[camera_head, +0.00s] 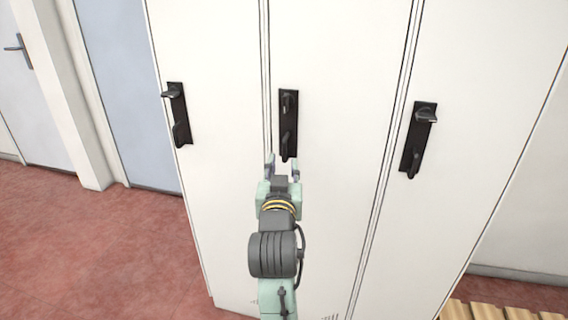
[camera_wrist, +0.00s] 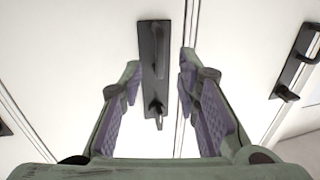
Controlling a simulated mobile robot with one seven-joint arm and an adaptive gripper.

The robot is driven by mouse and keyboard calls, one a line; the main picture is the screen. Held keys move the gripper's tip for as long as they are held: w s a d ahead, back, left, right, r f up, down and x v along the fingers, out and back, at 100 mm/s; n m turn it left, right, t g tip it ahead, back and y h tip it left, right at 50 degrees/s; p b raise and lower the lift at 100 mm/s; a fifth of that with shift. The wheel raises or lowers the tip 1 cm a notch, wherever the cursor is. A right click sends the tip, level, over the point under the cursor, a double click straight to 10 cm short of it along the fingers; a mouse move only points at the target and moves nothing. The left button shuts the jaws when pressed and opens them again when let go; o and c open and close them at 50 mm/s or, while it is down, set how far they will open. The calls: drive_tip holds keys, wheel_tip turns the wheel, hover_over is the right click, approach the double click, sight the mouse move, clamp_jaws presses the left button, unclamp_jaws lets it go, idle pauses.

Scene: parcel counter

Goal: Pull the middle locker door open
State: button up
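The middle locker door (camera_head: 340,80) is a tall white panel that looks flush with its neighbours. Its black handle plate (camera_head: 288,125) is upright near the door's left edge. It carries a small raised part at the top and a longer grip below. My gripper (camera_head: 282,163) is just below the plate's lower end in the head view, with its fingers pointing at the door. In the wrist view the open fingers (camera_wrist: 160,64) stand on either side of the handle plate (camera_wrist: 152,40), with nothing held. I cannot tell how far the fingertips are from the door.
The left locker door (camera_head: 215,60) and right locker door (camera_head: 480,80) have similar black handles (camera_head: 178,115) (camera_head: 418,140). A wooden slatted surface (camera_head: 490,311) is at the lower right. Red floor (camera_head: 100,250) lies open at the left.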

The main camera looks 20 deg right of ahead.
sight(284, 153)
drive_tip(key=p+x, duration=0.1)
drive_tip(key=x, duration=0.6)
drive_tip(key=shift+r, duration=0.1)
drive_tip(key=shift+c, duration=0.6)
clamp_jaws()
